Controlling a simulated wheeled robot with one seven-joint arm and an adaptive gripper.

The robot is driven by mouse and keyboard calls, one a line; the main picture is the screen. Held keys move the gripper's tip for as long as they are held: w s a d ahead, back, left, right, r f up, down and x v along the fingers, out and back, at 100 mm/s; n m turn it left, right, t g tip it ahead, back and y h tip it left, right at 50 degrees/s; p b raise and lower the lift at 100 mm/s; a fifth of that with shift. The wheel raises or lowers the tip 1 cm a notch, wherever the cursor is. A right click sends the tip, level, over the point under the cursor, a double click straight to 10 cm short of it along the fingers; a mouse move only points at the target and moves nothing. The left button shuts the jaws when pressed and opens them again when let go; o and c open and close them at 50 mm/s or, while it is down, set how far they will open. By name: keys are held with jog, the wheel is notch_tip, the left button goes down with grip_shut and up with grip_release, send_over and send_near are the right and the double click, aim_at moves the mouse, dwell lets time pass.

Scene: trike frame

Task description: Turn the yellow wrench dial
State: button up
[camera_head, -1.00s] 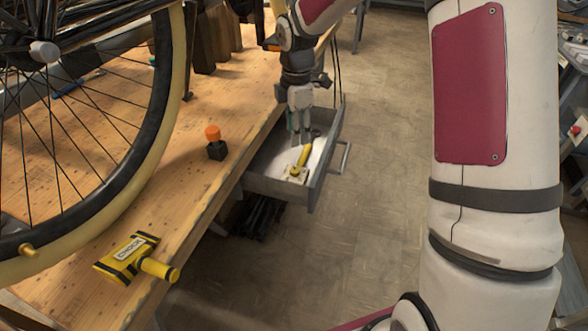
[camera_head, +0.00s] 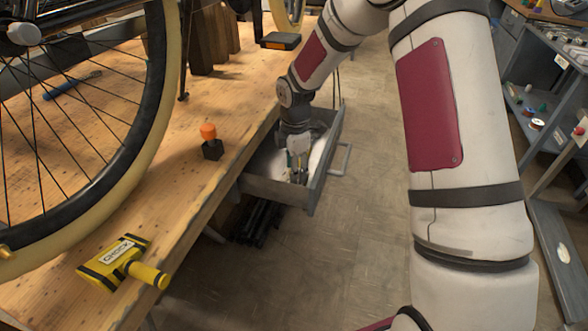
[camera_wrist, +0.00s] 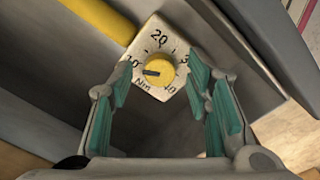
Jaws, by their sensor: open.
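In the wrist view, the yellow dial (camera_wrist: 158,72) is a round knob with a dark pointer mark toward its left side. It sits on a pale plate (camera_wrist: 145,47) marked with numbers and "Nm". The yellow wrench handle (camera_wrist: 103,17) runs off toward the upper left. My gripper (camera_wrist: 160,92) is open, with its green-padded fingers to the left and right of the dial's lower side. I cannot tell whether they touch it. In the head view, my gripper (camera_head: 297,170) is down in the open drawer (camera_head: 277,190) and hides most of the wrench.
The drawer's walls stand close around my gripper. The wooden workbench (camera_head: 235,95) holds a bicycle wheel (camera_head: 150,120), an orange-topped black object (camera_head: 210,143) and a yellow-black chock (camera_head: 118,262). A shelf (camera_head: 545,125) stands at the right.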

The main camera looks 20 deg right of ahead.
grip_shut()
